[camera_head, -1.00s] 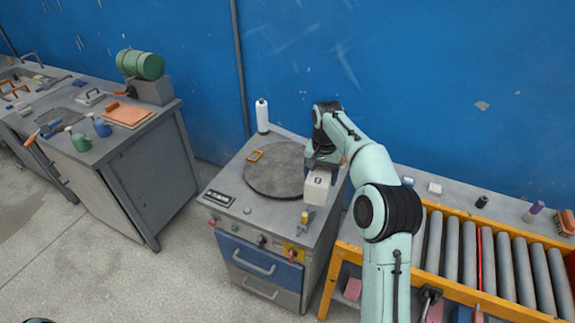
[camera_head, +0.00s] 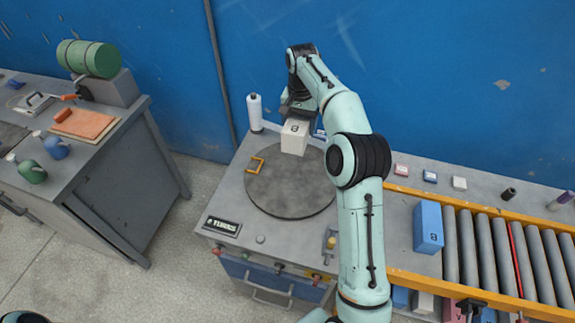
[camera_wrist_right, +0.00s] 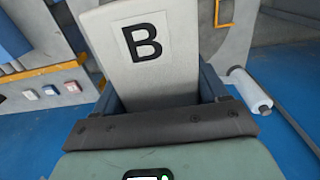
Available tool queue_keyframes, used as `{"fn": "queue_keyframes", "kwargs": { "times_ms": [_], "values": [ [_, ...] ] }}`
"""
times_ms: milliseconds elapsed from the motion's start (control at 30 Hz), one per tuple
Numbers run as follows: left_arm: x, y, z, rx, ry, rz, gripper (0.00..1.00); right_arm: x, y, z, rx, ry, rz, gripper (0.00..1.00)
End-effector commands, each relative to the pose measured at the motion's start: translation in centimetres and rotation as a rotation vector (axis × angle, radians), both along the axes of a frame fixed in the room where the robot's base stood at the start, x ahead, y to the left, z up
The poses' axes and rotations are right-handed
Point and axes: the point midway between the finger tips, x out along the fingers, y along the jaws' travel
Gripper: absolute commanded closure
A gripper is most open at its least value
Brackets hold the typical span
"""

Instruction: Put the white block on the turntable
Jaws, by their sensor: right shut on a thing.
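The white block (camera_head: 295,136) carries a dark letter; in the right wrist view the block (camera_wrist_right: 160,50) shows a black B on a label. My right gripper (camera_head: 298,117) is shut on it, with a jaw on each side of the block in the wrist view (camera_wrist_right: 160,98). The block is over the back part of the round dark turntable (camera_head: 285,192); I cannot tell whether it touches the disc. The turntable is set in the grey top of a cabinet. My left gripper is not in view.
A yellow bracket (camera_head: 255,165) lies at the turntable's left edge. Most of the turntable is clear.

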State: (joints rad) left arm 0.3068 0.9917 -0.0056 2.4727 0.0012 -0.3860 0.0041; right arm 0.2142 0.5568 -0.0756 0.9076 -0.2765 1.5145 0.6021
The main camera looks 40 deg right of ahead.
Motion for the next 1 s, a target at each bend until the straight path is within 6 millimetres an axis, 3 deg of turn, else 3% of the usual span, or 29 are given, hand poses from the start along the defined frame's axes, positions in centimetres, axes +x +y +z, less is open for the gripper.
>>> {"fn": "queue_keyframes", "kwargs": {
  "times_ms": [167,400,600,867,1000],
  "values": [
    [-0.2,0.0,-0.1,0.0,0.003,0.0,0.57,-0.2,0.0,-2.4,0.001,0.006,0.0,0.85],
    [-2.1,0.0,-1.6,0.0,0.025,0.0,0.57,-0.4,0.0,-8.8,0.001,0.007,-0.001,0.85],
    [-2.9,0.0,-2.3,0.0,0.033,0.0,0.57,-0.2,0.0,-12.8,0.0,0.003,-0.001,0.85],
    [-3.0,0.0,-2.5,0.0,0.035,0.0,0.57,-0.1,0.0,-14.8,-0.001,-0.001,0.0,0.85],
    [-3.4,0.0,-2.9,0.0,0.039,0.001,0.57,-0.2,0.0,-17.1,0.0,0.001,0.0,0.85]
  ]
}}
